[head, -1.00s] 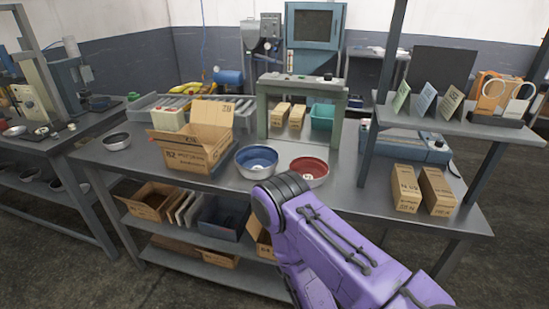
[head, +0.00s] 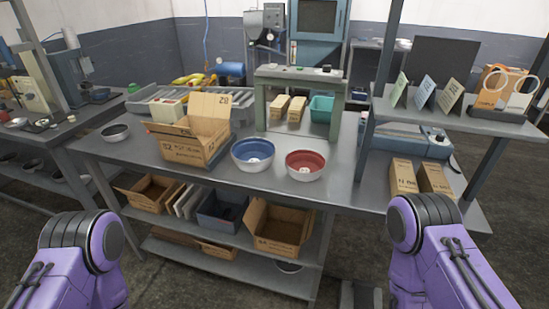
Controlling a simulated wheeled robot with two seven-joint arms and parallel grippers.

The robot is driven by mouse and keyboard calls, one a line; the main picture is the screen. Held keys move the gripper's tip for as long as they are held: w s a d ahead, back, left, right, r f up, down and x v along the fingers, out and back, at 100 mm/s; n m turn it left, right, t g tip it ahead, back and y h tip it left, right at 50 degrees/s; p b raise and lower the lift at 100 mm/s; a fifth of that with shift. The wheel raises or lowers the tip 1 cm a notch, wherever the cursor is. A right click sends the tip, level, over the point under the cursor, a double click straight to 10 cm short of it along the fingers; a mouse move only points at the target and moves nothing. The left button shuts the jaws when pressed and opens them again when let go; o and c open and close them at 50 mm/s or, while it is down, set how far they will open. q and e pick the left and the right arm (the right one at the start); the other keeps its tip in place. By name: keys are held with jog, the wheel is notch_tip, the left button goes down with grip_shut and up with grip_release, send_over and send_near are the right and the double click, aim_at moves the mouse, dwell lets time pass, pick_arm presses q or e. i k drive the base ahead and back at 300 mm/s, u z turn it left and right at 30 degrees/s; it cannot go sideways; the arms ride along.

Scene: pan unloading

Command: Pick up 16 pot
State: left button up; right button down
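A blue-lined metal pot (head: 253,154) stands upright on the front part of the workbench (head: 340,187). A red-lined metal pot (head: 305,165) stands just to its right, close beside it. Each has a small white mark inside, too small to read. A dark-lined metal pot (head: 115,132) stands at the bench's left end. I cannot tell which pot is 16. Both my purple arms show at the bottom of the head view, but only their links and black joints. Neither gripper is in view.
An open cardboard box (head: 192,148) stands left of the blue pot. A green-grey frame (head: 299,75) stands behind the pots. Two closed cartons (head: 403,177) are at right, near the shelf post (head: 380,80). Open boxes (head: 279,234) fill the shelf below. The bench front beside the red pot is clear.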

aim_at(252, 154)
jog(key=u, duration=1.6)
jog(key=i, duration=1.35)
jog(key=z, duration=2.55)
